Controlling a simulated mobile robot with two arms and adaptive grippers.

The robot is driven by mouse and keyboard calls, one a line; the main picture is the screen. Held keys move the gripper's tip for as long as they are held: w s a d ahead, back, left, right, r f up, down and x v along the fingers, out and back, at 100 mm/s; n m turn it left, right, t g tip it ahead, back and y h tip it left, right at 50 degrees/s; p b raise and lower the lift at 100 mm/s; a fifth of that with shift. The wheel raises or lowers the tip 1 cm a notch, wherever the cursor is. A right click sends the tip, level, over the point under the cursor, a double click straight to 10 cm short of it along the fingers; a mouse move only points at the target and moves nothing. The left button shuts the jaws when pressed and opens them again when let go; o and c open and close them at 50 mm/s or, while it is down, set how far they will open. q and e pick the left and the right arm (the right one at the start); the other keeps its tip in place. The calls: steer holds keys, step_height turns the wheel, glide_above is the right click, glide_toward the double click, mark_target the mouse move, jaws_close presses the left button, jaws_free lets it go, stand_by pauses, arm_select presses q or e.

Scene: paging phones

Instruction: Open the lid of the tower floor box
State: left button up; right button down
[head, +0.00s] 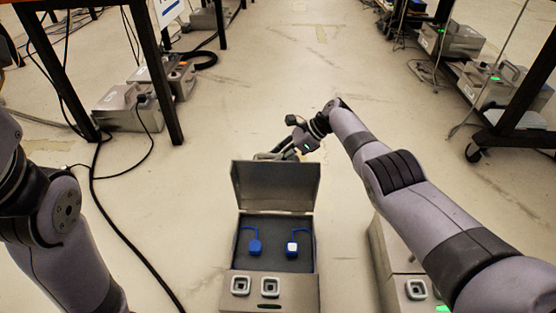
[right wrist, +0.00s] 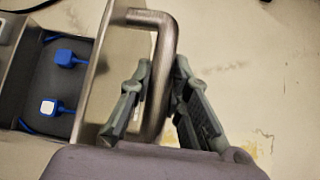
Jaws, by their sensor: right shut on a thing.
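The tower floor box (head: 229,255) stands on the floor at the lower middle of the head view. Its lid (head: 275,186) is raised and stands roughly upright at the back of the box. Inside, a left blue plug (head: 255,247) and a right blue plug with a white face (head: 292,247) lie on a dark bottom. My right gripper (head: 280,154) is behind the lid; in the right wrist view its fingers (right wrist: 163,72) are shut around the lid's metal bar handle (right wrist: 155,18). My left gripper is out of view; only my left arm shows.
Another grey box (head: 393,250) stands close to the right, partly under my right arm. More grey boxes (head: 127,107) stand by the table legs at left, with a black cable (head: 110,210) on the floor. A wheeled rack (head: 500,135) stands at right. The floor beyond the lid is clear.

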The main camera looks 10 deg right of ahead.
steer(key=shift+s+f, duration=0.15)
steer(key=shift+f, duration=0.1)
steer(key=c, duration=1.7)
jaws_free()
steer(key=shift+o, duration=1.1)
steer(key=shift+r, duration=0.1)
steer(key=v, duration=1.2)
steer(key=shift+d, duration=0.15)
